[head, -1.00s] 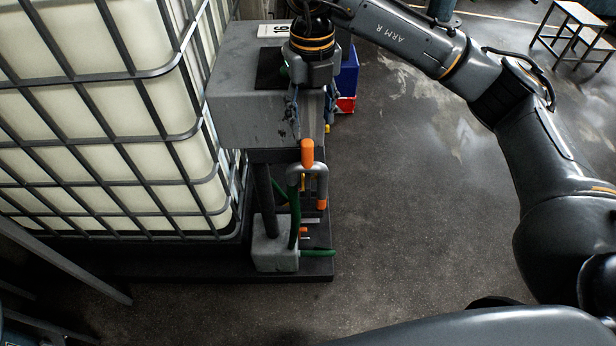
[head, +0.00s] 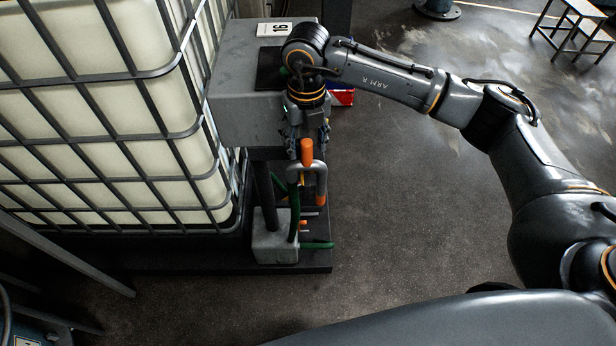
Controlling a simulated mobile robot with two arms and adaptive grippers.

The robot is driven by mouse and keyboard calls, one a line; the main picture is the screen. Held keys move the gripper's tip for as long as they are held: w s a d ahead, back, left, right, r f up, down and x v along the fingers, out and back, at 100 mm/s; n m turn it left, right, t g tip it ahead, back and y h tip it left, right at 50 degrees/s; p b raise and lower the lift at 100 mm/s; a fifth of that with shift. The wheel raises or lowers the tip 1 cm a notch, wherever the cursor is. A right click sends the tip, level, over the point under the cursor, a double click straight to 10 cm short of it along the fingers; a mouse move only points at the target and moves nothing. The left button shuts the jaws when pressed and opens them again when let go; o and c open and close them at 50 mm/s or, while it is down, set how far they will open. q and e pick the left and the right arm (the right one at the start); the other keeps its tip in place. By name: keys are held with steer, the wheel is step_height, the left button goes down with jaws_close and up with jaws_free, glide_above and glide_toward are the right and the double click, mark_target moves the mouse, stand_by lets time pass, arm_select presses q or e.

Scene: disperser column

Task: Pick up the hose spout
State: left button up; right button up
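The hose spout (head: 320,171) is a grey curved piece with an orange grip at its top and an orange tip on its right side. It stands at the column's front edge, with a green hose below it. My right gripper (head: 306,139) comes down from above, just over the spout's top. Its fingers appear spread, one on each side of the orange grip. I cannot tell whether they touch it. My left gripper is out of view.
A grey column box (head: 236,101) with a number label (head: 273,30) stands behind the spout. A caged white tank (head: 95,100) fills the left. A small grey block (head: 273,247) sits on the dark base plate (head: 200,259).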

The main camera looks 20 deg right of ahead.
jaws_close()
steer(key=shift+w+r, duration=0.15)
